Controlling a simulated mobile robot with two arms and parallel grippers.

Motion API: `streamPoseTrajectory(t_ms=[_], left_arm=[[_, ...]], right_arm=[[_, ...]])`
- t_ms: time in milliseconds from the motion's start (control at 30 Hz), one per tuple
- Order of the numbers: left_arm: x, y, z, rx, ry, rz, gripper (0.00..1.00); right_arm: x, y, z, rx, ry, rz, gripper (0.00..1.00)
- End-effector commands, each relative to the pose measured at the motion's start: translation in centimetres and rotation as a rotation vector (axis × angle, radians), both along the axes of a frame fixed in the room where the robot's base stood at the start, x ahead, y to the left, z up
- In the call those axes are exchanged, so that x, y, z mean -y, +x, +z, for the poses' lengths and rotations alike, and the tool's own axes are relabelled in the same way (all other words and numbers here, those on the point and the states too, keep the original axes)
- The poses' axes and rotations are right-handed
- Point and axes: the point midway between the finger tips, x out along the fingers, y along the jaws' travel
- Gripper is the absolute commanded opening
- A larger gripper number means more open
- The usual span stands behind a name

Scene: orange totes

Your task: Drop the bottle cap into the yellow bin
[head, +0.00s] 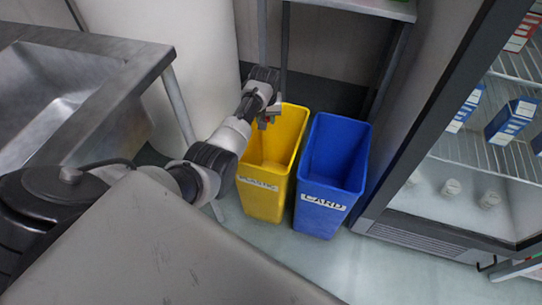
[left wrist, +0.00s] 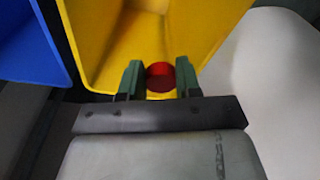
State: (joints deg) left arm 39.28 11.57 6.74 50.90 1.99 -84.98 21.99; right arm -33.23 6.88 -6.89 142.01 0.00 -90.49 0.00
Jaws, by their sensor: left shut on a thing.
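The bottle cap (left wrist: 160,77) is red and round in the left wrist view, between the two green fingertips of my left gripper (left wrist: 159,80). The gripper is shut on it. Behind the cap is the open inside of the yellow bin (left wrist: 105,45). In the head view my left gripper (head: 268,121) is over the back left part of the yellow bin (head: 262,198), near its rim. The bin stands upright and carries a label that seems to read PLASTIC. My right gripper is in neither view.
A blue bin (head: 325,190) labelled CARD stands just right of the yellow bin. A metal sink counter (head: 110,100) is at the left. A glass-fronted fridge (head: 450,190) with boxes is at the right. A metal table (head: 365,8) stands behind the bins.

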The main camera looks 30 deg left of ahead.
Motion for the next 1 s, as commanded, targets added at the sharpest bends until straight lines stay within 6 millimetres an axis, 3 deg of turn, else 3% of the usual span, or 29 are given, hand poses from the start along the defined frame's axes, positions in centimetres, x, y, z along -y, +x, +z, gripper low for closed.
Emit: streamPoseTrajectory(t_ms=[233, 267, 433, 767, 967, 1000], left_arm=[[0.0, 0.0, 0.0, 0.000, 0.000, 0.000, 0.12], [0.0, 0.0, 0.0, 0.000, 0.000, 0.000, 0.38], [0.0, 0.0, 0.0, 0.000, 0.000, 0.000, 0.63], [0.0, 0.0, 0.5, 0.001, 0.001, 0.000, 0.63], [0.2, -0.3, 3.6, 0.003, 0.001, 0.000, 0.63], [0.2, -0.3, 3.9, 0.003, 0.001, 0.000, 0.63]], right_arm=[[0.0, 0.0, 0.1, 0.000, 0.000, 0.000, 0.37], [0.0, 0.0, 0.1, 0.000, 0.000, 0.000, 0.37], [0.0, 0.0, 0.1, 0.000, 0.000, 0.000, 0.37], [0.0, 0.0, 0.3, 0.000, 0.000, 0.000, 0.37], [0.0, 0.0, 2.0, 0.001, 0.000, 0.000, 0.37], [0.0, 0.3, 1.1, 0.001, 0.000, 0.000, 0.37]])
